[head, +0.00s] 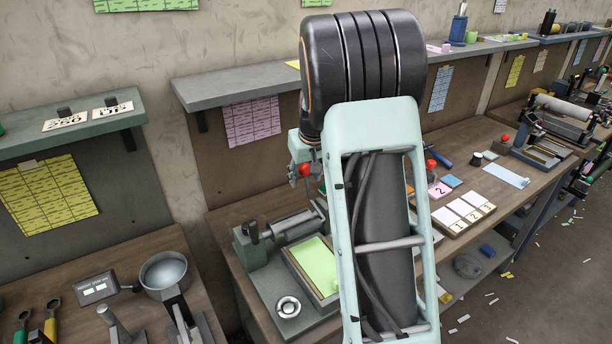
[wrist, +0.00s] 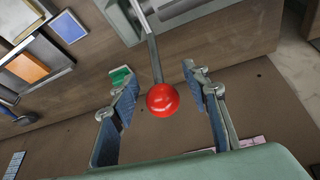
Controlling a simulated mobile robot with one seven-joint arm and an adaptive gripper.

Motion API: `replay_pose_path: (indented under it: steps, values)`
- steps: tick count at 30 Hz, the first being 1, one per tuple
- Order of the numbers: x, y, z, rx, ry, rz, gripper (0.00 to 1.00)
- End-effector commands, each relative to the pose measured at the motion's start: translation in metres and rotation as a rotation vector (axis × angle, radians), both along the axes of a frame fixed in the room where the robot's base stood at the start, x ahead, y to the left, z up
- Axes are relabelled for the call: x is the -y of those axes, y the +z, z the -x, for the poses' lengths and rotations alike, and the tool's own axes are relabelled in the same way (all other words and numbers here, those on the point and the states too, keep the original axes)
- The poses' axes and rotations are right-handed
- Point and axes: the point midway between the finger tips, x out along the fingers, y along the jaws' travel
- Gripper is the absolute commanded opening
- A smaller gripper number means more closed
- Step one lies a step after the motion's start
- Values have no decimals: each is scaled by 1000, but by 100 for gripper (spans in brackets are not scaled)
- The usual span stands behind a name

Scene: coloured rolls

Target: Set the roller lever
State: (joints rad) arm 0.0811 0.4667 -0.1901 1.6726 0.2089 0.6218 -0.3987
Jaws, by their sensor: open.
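The roller machine (head: 262,255) stands on the bench, with a grey cylinder and a light green sheet (head: 318,262) on its bed. Its lever is a thin metal rod (wrist: 154,58) ending in a red ball (wrist: 162,100). In the wrist view the ball is between the two spread fingers of my gripper (wrist: 160,80), with a visible gap on both sides. In the head view the red ball (head: 305,169) shows beside my gripper. My arm hides part of the machine there.
Blue (wrist: 67,27) and orange (wrist: 25,66) tiles lie on the bench. Numbered white cards (head: 463,212) lie to the right of my arm. A grey shelf (head: 235,85) juts from the wall behind. A metal pan (head: 164,270) stands on the left bench.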

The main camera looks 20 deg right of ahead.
Motion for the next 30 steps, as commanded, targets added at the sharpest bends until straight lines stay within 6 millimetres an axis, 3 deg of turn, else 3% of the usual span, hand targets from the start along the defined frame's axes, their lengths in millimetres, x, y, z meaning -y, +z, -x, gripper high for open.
replay_pose_path:
  steps: [2, 14, 30]
  values:
    - [0, 0, 0, 0, 0, 0, 43]
    - [0, 0, 0, 0, 0, 0, 0]
    - [2, -4, 3, 35, -2, -8, 0]
